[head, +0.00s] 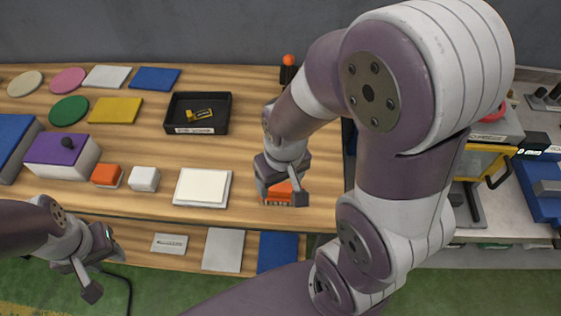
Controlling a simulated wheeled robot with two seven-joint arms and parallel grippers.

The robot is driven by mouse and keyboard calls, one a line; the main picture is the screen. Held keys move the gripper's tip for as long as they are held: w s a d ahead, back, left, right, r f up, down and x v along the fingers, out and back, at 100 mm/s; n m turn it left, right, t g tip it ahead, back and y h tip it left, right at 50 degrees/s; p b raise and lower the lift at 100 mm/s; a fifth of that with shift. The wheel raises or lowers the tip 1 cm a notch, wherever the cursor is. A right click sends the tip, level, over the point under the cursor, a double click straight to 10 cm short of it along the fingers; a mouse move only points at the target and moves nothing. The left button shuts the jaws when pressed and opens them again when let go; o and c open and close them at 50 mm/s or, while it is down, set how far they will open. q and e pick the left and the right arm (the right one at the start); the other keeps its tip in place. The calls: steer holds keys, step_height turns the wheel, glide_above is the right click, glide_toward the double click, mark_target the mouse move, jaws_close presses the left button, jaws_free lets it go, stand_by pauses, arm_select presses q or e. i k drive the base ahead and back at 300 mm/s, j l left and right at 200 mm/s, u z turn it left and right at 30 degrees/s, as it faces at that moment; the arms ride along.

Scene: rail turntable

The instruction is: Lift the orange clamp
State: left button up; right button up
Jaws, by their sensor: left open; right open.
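An orange piece with a dark lower part (278,190), which looks like the orange clamp, lies near the front edge of the wooden table. My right gripper (282,196) is open directly over it, with a finger on either side. The gripper hides part of the piece, and I cannot tell whether the fingers touch it. My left gripper (105,274) is open and empty at the lower left, in front of the table edge.
A white pad (203,187), a white block (144,179) and an orange-topped block (107,175) stand left of my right gripper. A black tray (224,116) holds a yellow item. A dark object with an orange top (288,70) stands at the back.

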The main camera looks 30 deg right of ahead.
mark_target(289, 60)
steer(key=i+j+z, duration=0.1)
steer(key=j, duration=0.2)
steer(key=i+j+z, duration=0.15)
steer(key=j, duration=0.2)
steer(key=i+j+z, duration=0.1)
steer(key=j, duration=0.25)
steer(key=i+j+z, duration=0.1)
steer(key=j, duration=0.3)
steer(key=i, duration=0.1)
